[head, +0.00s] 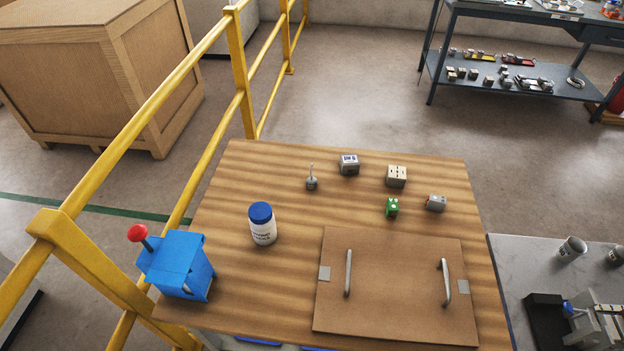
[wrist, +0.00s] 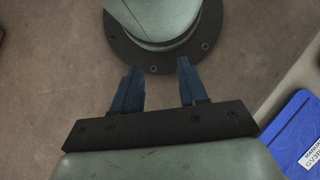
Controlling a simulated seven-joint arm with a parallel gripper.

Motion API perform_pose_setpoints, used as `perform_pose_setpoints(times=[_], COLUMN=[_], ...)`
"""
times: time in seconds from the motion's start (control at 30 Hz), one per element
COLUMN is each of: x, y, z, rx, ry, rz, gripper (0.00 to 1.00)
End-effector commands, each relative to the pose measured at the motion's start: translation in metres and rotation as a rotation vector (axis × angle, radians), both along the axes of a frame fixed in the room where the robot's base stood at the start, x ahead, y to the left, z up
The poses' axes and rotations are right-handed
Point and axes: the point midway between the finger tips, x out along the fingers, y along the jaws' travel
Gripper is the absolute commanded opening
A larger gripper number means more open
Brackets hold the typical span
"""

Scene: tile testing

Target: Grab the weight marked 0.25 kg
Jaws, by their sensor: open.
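No weight can be read as 0.25 kg in these views. Two grey cylinders with dark markings, which may be weights, stand on the grey table at the right of the head view: one cylinder (head: 571,249) is in full view and the other cylinder (head: 616,256) is cut by the right edge. Their markings are too small to read. My gripper (wrist: 159,66) shows only in the wrist view. Its two dark blue fingers are apart with nothing between them. It points down at the floor and at what looks like my own base, away from both cylinders.
A wooden table (head: 225,205) holds a blue box with a red knob (head: 178,264), a white bottle (head: 263,225), several small parts and a board with two handles (head: 395,305). A yellow railing (head: 150,100) runs along its left. A blue labelled item (wrist: 300,135) lies right of my gripper.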

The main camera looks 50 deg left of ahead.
Motion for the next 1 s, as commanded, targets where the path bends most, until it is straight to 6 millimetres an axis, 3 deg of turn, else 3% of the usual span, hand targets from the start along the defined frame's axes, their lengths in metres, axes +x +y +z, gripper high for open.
perform_pose_setpoints(times=[0.43, 0.7, 1.0], x=[0.0, 0.0, 0.0045], y=[0.0, 0.0, 0.0], z=[0.0, 0.0, -0.0008], rx=[0.0, 0.0, 0.005], ry=[0.0, 0.0, -0.008], rz=[0.0, 0.0, -0.007], gripper=[0.43, 0.67, 0.68])
